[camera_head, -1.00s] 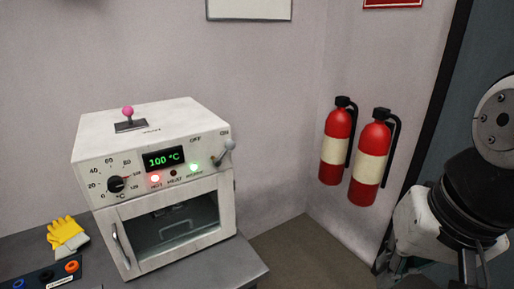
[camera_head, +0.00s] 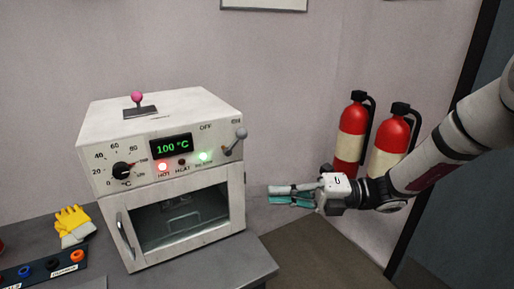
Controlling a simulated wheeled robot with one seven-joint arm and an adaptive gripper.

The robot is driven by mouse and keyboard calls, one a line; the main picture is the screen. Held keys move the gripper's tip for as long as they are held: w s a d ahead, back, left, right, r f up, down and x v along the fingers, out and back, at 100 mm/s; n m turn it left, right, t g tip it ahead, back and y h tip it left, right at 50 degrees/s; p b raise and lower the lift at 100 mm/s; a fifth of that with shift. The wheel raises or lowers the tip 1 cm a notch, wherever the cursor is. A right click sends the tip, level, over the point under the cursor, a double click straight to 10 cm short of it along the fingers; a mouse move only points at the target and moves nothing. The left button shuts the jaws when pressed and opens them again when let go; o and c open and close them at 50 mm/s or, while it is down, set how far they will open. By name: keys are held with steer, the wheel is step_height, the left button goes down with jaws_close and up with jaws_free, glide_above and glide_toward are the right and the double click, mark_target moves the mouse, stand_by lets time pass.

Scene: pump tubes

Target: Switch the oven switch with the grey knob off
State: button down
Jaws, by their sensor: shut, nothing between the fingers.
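The white oven (camera_head: 170,175) stands on the grey bench in the head view. Its switch with the grey knob (camera_head: 240,133) sits at the upper right of the front panel, between the OFF and ON labels, with the knob leaning right toward ON. The display (camera_head: 172,146) reads 100 °C. A red light and a green light are lit below it. My gripper (camera_head: 270,195) is shut and empty, to the right of the oven and lower than the switch. It points left, apart from the oven's right side.
A pink-knobbed lever (camera_head: 138,98) stands on the oven top. A black dial (camera_head: 122,170) is at the panel's left. Yellow gloves (camera_head: 73,222) and a socket strip (camera_head: 45,267) lie left. Two fire extinguishers (camera_head: 352,135) hang behind my arm. Air above the bench's right edge is free.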

steer(key=w+d+f+m+t+y, duration=0.3)
steer(key=w+m+t, duration=0.5)
steer(key=m, duration=0.5)
steer(key=w+d+y, duration=0.1)
steer(key=w+d, duration=0.1)
steer(key=shift+w+t+b, duration=0.35)
steer(key=shift+t, duration=0.05)
steer(key=shift+d, duration=0.1)
glide_toward(236, 141)
steer(key=w+a+r, duration=0.1)
steer(key=w+a+r+p, duration=0.1)
steer(key=a+r, duration=0.1)
steer(key=shift+w+a+r, duration=0.25)
steer(key=shift+w+a, duration=0.05)
steer(key=shift+w, duration=0.05)
steer(key=shift+r, duration=0.1)
steer(key=shift+r+n+g+p, duration=0.1)
steer(key=shift+n+g+p, duration=0.2)
steer(key=shift+n+g, duration=0.1)
